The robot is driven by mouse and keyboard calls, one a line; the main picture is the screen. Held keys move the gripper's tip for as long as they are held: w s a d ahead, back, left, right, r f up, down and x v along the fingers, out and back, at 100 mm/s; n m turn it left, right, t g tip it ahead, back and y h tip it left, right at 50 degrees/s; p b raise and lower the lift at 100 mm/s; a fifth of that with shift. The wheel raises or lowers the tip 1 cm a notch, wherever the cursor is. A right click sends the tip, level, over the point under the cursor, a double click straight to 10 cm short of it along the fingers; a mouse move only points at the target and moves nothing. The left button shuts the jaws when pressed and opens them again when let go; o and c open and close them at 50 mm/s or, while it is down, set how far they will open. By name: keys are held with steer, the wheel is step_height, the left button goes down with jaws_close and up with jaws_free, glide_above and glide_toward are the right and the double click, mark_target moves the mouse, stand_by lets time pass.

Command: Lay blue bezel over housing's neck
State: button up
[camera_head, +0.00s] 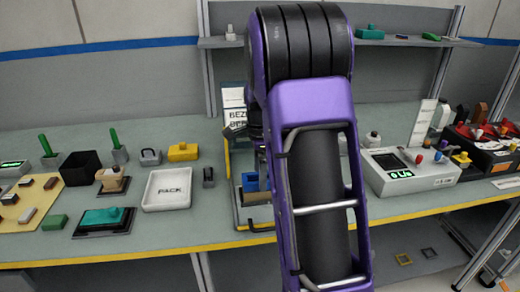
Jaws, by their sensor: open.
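A blue part (250,182) shows just left of my forearm, in a small station with a yellow-edged frame on the bench. It may be the blue bezel, but my arm covers much of it, so its shape and what it rests on are unclear. I cannot make out the housing or its neck. My purple arm fills the middle of the view, and my gripper is hidden behind it.
A white tray marked PACK (168,190), a black bin (80,167) and a teal part on a dark pad (104,220) stand to the left. A grey instrument box (408,172) stands to the right. A shelf (400,41) runs above the bench.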

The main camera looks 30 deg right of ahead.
step_height(320, 180, up, 17)
steer(key=p, duration=0.2)
steer(key=shift+f, duration=0.2)
